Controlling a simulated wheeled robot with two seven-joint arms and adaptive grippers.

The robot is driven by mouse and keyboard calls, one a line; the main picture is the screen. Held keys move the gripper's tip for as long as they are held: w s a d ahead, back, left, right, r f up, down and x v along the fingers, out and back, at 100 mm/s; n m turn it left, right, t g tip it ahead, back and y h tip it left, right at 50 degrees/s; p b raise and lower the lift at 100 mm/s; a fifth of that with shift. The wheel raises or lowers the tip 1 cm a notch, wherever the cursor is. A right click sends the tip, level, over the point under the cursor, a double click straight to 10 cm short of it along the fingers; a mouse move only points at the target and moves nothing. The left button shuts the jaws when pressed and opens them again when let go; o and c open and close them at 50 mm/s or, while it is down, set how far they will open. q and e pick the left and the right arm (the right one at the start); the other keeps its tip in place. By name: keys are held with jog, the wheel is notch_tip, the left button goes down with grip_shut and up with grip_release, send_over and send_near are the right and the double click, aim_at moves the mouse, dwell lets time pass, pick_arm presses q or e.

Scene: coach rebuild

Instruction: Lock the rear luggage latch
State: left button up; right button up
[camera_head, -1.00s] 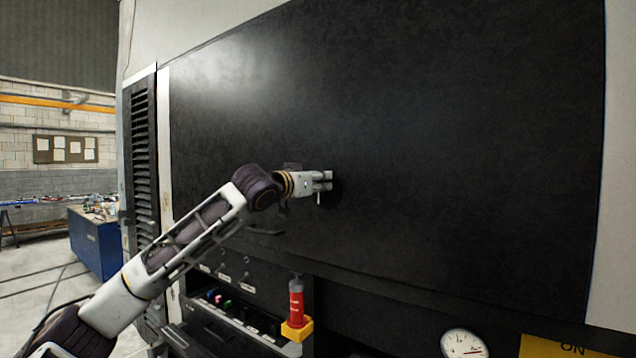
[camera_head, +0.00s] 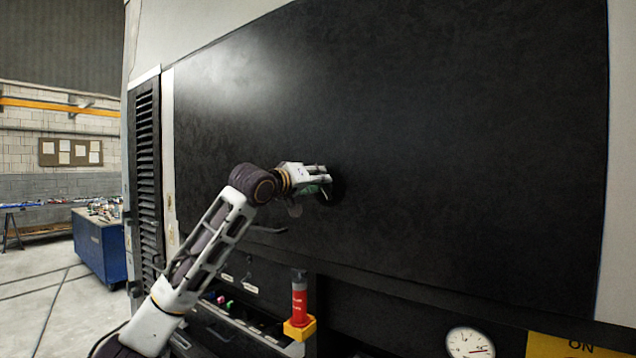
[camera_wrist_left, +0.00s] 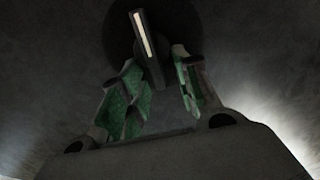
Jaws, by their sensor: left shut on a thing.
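The rear luggage latch shows in the left wrist view as a dark bar handle (camera_wrist_left: 147,48) with a pale strip, tilted on a round dark base (camera_wrist_left: 117,42). It sits on the large black panel (camera_head: 440,140) of the coach. My left gripper (camera_head: 327,182) is at the latch, and in the left wrist view its green-padded fingers (camera_wrist_left: 162,85) are on either side of the handle's lower end, shut on it. In the head view the gripper hides most of the latch. My right gripper is not in view.
A red cylinder (camera_head: 299,299) in a yellow holder (camera_head: 299,328) stands below the panel, near a row of controls. A round gauge (camera_head: 469,342) and a yellow sign (camera_head: 570,347) are at lower right. A blue workbench (camera_head: 100,247) stands on open floor at left.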

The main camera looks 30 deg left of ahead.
pick_arm(q)
jog(key=n, duration=0.3)
jog(key=f+n, duration=0.1)
jog(key=n, duration=0.3)
jog(key=a+f+n, duration=0.1)
jog(key=n, duration=0.2)
jog(key=shift+w+f+n+p, duration=0.15)
jog(key=shift+f+n+p, duration=0.05)
jog(key=shift+n+p, duration=0.15)
dwell(0.3)
jog(key=o, duration=1)
jog(key=shift+a, duration=0.1)
jog(key=s+a, duration=0.1)
jog(key=s, duration=1.1)
jog(key=shift+a, duration=0.35)
